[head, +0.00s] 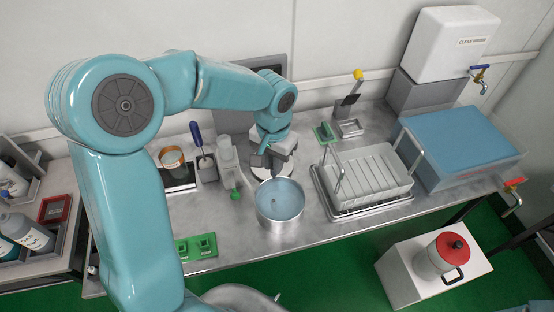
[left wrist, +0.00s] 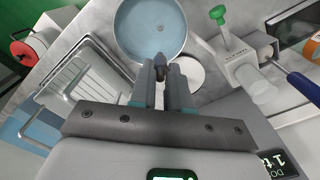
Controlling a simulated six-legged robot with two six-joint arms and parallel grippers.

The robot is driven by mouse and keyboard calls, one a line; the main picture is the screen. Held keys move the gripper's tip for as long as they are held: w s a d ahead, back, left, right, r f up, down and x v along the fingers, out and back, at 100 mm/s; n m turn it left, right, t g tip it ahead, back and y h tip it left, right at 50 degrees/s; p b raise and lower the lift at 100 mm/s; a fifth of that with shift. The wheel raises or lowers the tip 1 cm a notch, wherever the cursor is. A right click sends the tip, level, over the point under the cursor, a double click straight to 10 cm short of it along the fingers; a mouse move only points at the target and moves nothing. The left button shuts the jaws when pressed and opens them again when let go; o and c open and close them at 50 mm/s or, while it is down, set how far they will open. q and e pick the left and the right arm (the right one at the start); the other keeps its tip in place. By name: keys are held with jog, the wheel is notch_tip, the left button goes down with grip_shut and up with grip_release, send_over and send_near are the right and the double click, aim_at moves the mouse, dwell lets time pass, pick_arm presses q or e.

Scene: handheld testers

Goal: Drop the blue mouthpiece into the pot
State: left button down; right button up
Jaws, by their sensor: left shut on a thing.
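The metal pot (head: 281,219) stands near the front edge of the steel counter, with pale blue liquid inside. A small dark spot shows in the liquid; I cannot tell what it is. My left gripper (head: 258,168) is just behind the pot, above the counter. In the left wrist view, my left gripper (left wrist: 161,74) is shut on a small dark bluish piece, the mouthpiece (left wrist: 159,60), at its fingertips. The pot (left wrist: 118,28) lies just beyond the fingertips in that view. The mouthpiece is hard to make out in the head view. My right gripper is not in view.
A white dish rack (head: 368,178) stands right of the pot, with a blue-topped box (head: 462,147) beyond. A white tester with a green knob (head: 229,165) stands left of the pot. Green holders (head: 196,247) lie front left. A white disc (left wrist: 191,73) lies beside the pot.

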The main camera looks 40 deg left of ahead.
aim_at(273, 175)
pick_arm(q)
notch_tip(273, 175, down, 5)
jog(key=b, duration=0.3)
jog(key=shift+f+b, duration=0.2)
jog(key=shift+b, duration=0.2)
jog(key=shift+f, duration=0.2)
jog(key=shift+w, duration=0.1)
jog(key=c, duration=1.1)
grip_release()
jog(key=shift+c, duration=0.2)
jog(key=shift+o, duration=0.6)
jog(key=shift+r, duration=0.1)
notch_tip(273, 175, up, 16)
jog(key=shift+p, duration=0.35)
